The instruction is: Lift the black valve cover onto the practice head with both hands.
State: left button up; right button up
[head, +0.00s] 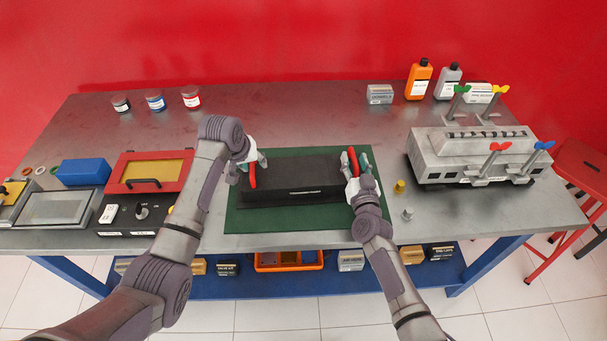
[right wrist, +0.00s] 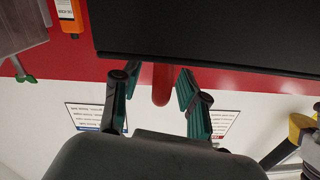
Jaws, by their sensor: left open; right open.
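The black valve cover (head: 292,178) lies on a green mat (head: 285,222) at the middle of the table, with a red handle at each end. My left gripper (head: 248,166) is open at the left red handle (head: 252,176). My right gripper (head: 358,166) is open at the right red handle (head: 353,162). In the right wrist view, the open fingers (right wrist: 155,100) stand on either side of the red handle (right wrist: 162,84), below the black cover (right wrist: 210,30). The grey practice head (head: 440,158) stands at the right, with coloured knobs on upright posts.
Orange and grey bottles (head: 419,80) stand behind the practice head. A small yellow part (head: 400,186) and a grey part (head: 407,214) stand between mat and head. A red-framed tray (head: 148,171) and a blue box (head: 83,172) are at the left. A red stool (head: 582,165) is at the right.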

pick_arm(q)
grip_shut()
pick_arm(e)
grip_shut()
pick_arm(q)
jog(key=shift+r, duration=0.15)
pick_arm(e)
jog(key=shift+r, duration=0.1)
